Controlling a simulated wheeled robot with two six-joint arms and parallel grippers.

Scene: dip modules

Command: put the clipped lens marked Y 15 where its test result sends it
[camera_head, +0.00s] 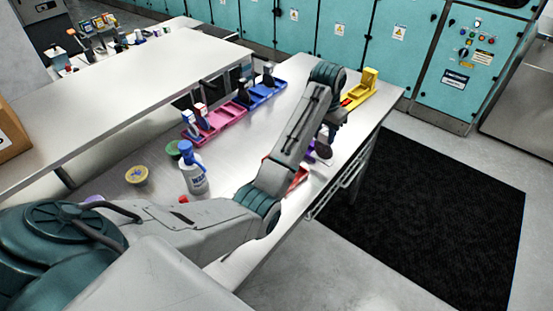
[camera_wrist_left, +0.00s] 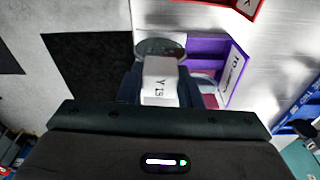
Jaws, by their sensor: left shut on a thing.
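The clipped lens shows in the left wrist view as a white clip block marked Y 15 (camera_wrist_left: 160,82) with a dark, see-through round lens (camera_wrist_left: 158,47) beyond it. My left gripper (camera_wrist_left: 160,100) is shut on the clip block. In the head view my left gripper (camera_head: 323,148) hangs near the table's right edge, its fingers mostly hidden. A purple tray (camera_head: 311,146) is beside it; in the left wrist view this purple tray (camera_wrist_left: 207,46) has a white label I cannot fully read, just right of the lens. My right gripper is not in view.
A red tray (camera_head: 299,179) lies partly behind my arm. Pink (camera_head: 224,120), blue (camera_head: 262,95) and yellow (camera_head: 366,84) holders stand along the back. A white wash bottle (camera_head: 195,178), yellow pot (camera_head: 137,175) and green pot (camera_head: 172,149) stand left. A black mat covers the floor right.

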